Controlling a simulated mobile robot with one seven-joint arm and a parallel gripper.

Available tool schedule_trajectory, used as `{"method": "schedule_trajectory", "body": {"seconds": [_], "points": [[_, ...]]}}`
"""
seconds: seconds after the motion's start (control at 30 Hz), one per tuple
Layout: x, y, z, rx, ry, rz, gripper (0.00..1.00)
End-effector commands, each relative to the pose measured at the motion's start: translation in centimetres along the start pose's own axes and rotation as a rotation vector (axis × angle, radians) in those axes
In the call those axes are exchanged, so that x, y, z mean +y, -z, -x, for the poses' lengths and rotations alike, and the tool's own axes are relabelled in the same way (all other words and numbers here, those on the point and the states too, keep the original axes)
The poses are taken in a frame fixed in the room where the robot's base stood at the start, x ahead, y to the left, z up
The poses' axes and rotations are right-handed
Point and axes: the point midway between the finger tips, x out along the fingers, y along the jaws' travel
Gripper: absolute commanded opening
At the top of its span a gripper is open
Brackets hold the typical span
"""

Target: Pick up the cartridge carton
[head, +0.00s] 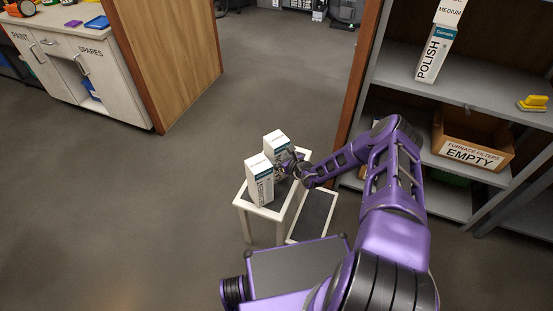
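Two white cartons with teal bands and dark print stand upright on a small white step stool (245,203). The front carton (259,178) is nearer to me and to the left. The back carton (275,142) is just behind it and to the right. Their labels are too small to read, so I cannot tell which one is the cartridge carton. My gripper (284,168) is at the right side of the cartons, close to the back one. Its fingers are small and partly hidden, and I cannot tell whether they touch or hold a carton.
A grey shelf unit at the right holds a "POLISH" carton (435,54), a yellow item (533,103) and an "EMPTY" furnace filters box (473,151). The stool's lower step (313,215) is bare. A cabinet (75,65) stands at upper left. Floor left of the stool is clear.

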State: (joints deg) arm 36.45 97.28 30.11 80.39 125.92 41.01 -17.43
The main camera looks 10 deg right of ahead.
Motion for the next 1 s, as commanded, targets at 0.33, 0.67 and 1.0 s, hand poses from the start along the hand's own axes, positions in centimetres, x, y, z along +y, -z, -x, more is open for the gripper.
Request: {"method": "schedule_trajectory", "body": {"seconds": [0.33,0.67,1.0], "points": [[0.0,0.0,0.1,0.0,0.0,0.001,0.5],[-0.1,-0.1,0.0,-0.003,0.001,0.001,0.09],[-0.1,-3.1,1.2,-0.004,0.001,0.004,0.09]]}}
